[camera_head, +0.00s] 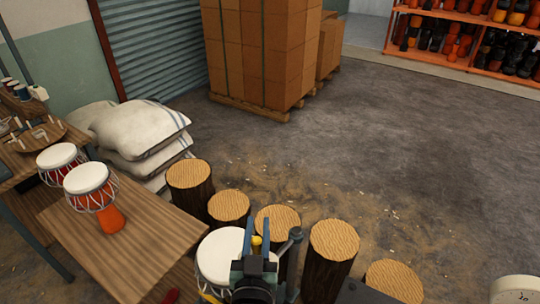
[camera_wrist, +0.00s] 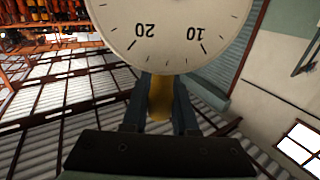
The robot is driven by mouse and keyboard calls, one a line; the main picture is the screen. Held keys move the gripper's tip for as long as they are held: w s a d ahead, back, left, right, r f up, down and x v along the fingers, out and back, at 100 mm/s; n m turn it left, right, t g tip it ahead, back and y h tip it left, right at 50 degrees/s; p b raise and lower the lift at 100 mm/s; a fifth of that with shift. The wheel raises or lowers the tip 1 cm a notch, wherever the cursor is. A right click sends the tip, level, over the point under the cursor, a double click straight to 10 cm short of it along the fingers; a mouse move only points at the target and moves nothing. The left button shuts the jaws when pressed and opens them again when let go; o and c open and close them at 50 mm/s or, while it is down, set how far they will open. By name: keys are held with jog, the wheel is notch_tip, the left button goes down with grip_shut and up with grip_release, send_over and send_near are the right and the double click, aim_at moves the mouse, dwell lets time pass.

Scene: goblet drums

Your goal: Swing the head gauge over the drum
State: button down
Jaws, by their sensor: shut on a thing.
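My gripper (camera_head: 257,232) has its two fingers closed on a small yellow piece (camera_head: 257,241), which also shows between the fingers in the wrist view (camera_wrist: 160,98). A white-headed drum (camera_head: 219,258) stands just left of my gripper, its right side partly hidden by it. A large white gauge dial (camera_wrist: 168,30), marked 10 and 20 upside down, fills the top of the wrist view beyond the fingertips. A white dial with numerals (camera_head: 517,289) is cut off at the head view's lower right corner. I cannot tell whether the two are the same.
A dark upright post (camera_head: 291,263) stands close right of my gripper. Several log stumps (camera_head: 333,240) ring the area. The floor at right is open.

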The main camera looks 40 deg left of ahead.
jog(key=a, duration=0.1)
jog(key=w+a, duration=0.1)
jog(key=a, duration=0.1)
jog(key=shift+w+a+r, duration=0.1)
jog(key=shift+w+r, duration=0.2)
dwell(1.6)
jog(key=c, duration=1)
grip_release()
jog(key=o, duration=0.3)
jog(key=shift+w, duration=0.2)
